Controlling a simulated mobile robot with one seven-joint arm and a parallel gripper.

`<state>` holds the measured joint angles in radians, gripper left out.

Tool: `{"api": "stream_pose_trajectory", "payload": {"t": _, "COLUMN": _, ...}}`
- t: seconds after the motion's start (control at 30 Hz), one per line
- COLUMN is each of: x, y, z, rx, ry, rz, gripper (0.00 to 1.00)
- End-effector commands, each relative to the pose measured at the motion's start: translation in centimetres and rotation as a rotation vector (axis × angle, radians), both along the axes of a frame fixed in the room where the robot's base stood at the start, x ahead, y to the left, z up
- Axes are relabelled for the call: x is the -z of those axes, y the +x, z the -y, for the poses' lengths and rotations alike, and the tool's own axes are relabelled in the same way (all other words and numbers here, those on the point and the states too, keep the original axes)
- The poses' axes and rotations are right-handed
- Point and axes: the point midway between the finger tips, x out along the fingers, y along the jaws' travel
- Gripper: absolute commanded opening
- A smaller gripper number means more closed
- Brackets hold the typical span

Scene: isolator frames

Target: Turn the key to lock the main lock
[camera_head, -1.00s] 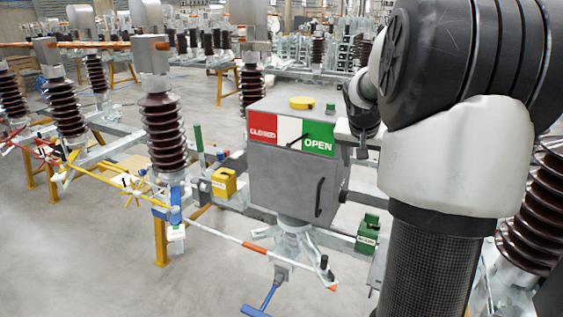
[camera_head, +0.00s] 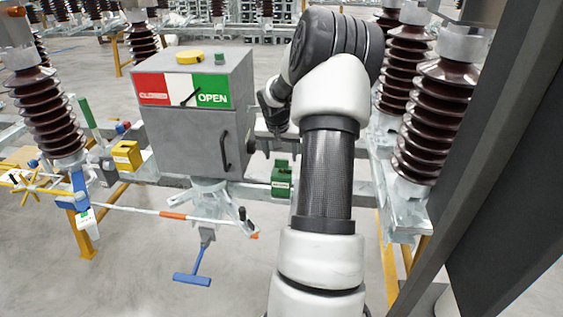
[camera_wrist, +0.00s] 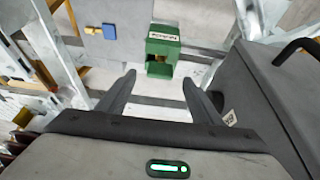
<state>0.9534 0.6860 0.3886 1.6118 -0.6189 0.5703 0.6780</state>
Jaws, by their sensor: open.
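A green lock box (camera_head: 281,179) sits on the metal frame, right of the grey cabinet. In the wrist view, the green lock box (camera_wrist: 163,36) lies ahead, with a white label too small to read surely and a dark recess below it. I cannot make out a key clearly. A yellow lock box (camera_head: 126,156) sits left of the cabinet. I cannot tell for certain which box is the main lock. My gripper (camera_wrist: 158,82) is open and empty, its two fingers pointing toward the green box and apart from it.
The grey cabinet (camera_head: 187,136) with its CLOSED/OPEN sign and black handle stands left of my arm; it fills the right side of the wrist view. A striped rod (camera_head: 160,213) and a blue handle (camera_head: 193,279) are below. Brown insulators (camera_head: 435,120) stand at right.

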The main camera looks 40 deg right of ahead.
Motion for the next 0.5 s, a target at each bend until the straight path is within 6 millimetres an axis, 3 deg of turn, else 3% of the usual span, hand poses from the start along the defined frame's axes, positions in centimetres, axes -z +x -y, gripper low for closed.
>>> {"api": "stream_pose_trajectory", "payload": {"t": 0.2, "x": 3.4, "y": 0.9, "z": 1.1, "rx": 0.000, "ry": 0.001, "rz": -0.001, "gripper": 0.59}}
{"api": "stream_pose_trajectory", "payload": {"t": 0.5, "x": 5.1, "y": 1.4, "z": 1.7, "rx": -0.001, "ry": -0.001, "rz": 0.000, "gripper": 0.59}}
